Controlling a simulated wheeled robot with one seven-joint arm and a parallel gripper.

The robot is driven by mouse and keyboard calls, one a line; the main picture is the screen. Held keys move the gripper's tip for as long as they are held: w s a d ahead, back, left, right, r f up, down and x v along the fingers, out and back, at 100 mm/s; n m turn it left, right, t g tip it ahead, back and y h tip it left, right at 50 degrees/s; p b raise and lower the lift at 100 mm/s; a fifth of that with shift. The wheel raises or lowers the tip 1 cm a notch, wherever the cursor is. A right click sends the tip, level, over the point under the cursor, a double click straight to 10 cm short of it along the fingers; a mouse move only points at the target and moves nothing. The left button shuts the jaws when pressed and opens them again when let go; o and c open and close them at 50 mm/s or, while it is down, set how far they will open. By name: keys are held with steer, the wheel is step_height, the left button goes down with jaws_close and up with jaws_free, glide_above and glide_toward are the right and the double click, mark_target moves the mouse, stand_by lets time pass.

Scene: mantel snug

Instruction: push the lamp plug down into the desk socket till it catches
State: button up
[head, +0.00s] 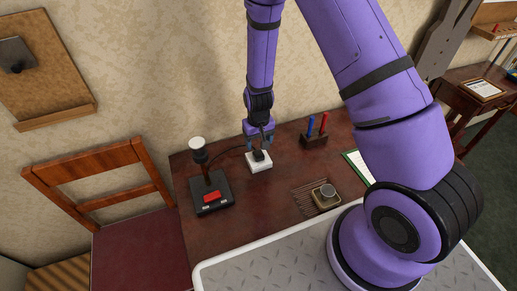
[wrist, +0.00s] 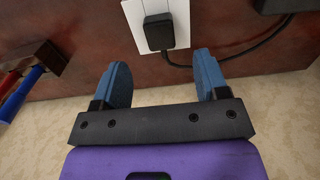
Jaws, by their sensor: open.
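The lamp plug (head: 258,155) is a small black block with a dark cable. It stands on the white desk socket (head: 265,165); I cannot tell how deep it sits. In the wrist view the plug (wrist: 158,35) is at the top middle, over the white socket plate (wrist: 133,14), and its cable runs off to the right. My gripper (head: 260,138) is just above and behind the plug in the head view. In the wrist view its blue fingers (wrist: 162,72) are spread wide with nothing between them, apart from the plug.
The lamp (head: 214,190), with a black base and red switch, stands left of the socket. A dark holder (head: 314,140) with blue and red sticks is to the right. A small tin (head: 327,191) on a slatted mat (head: 308,198) lies nearer. A wooden chair (head: 85,180) is at left.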

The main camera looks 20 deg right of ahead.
steer(key=shift+r, duration=1.95)
steer(key=s+d+r+t+y, duration=0.1)
steer(key=s+r, duration=0.2)
steer(key=r, duration=1.1)
steer(key=s+d+r+t, duration=0.2)
steer(key=s+r, duration=0.1)
steer(key=r, duration=1.1)
steer(key=s+d+r+t, duration=0.1)
steer(key=s+d+r, duration=0.1)
steer(key=s+r, duration=0.4)
steer(key=s+d+r+t+h, duration=0.1)
steer(key=s+r, duration=0.6)
steer(key=s, duration=0.7)
steer(key=shift+d+r, duration=0.15)
steer(key=shift+d, duration=0.3)
